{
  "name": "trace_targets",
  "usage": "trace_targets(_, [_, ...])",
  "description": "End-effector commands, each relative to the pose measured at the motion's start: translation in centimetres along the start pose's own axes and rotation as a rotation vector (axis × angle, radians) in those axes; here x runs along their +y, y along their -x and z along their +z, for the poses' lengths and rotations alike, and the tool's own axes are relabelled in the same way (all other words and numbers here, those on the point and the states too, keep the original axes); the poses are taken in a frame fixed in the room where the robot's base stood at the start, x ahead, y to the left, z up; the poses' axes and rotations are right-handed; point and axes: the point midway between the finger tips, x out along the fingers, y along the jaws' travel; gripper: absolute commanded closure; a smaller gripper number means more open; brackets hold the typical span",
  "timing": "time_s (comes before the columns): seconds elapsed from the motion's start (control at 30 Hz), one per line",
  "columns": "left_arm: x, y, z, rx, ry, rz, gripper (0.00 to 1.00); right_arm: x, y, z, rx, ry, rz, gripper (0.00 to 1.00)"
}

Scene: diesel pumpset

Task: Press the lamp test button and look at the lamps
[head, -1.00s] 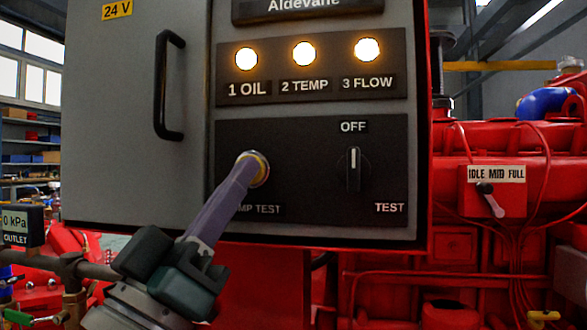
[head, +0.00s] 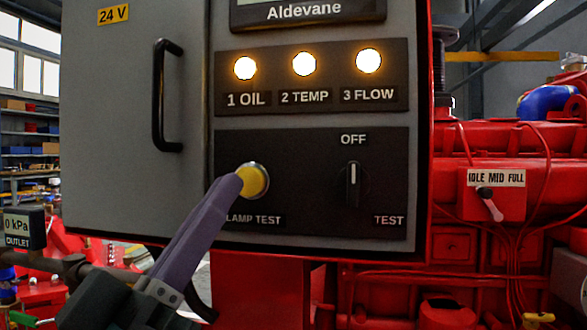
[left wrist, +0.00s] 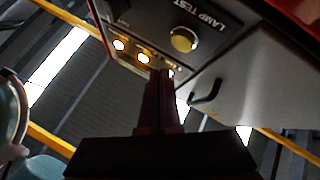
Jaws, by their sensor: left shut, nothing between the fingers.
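The yellow lamp test button (head: 256,181) sits in a pale ring on the black lower panel, above the LAMP TEST label; it also shows in the left wrist view (left wrist: 184,40). Three lamps glow warm white: 1 OIL (head: 245,68), 2 TEMP (head: 304,64) and 3 FLOW (head: 368,61). My left gripper (head: 232,184) is shut and empty, its purple fingers pointing up and right. In the head view its tips overlap the button's left edge. In the left wrist view the tips (left wrist: 161,76) appear apart from the button. My right gripper is not in view.
A rotary switch (head: 353,184) points up at OFF, right of the button. The grey cabinet door has a black handle (head: 166,95). A speed lever (head: 490,204) is on the red engine at right. A 0 kPa outlet gauge (head: 18,228) is at lower left.

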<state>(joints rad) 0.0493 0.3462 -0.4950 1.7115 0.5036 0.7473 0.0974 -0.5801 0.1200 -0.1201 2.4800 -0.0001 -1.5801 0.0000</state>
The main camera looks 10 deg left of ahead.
Motion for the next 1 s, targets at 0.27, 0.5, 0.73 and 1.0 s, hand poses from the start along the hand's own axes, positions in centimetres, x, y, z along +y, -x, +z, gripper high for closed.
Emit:
trace_targets(0.27, [1.1, 1.4, -1.1, 0.0, 0.0, 0.0, 1.0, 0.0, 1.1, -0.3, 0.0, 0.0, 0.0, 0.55])
trace_targets(0.5, [1.1, 1.5, -1.1, 0.001, 0.0, 0.0, 1.0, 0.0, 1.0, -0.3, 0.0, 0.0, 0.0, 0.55])
trace_targets(0.73, [1.1, 1.5, -1.1, 0.001, 0.0, 0.0, 1.0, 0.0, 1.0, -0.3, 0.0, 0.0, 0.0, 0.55])
trace_targets(1.0, [1.7, 0.6, -1.0, -0.069, -0.005, -0.007, 1.0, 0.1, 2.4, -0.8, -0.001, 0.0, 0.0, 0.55])
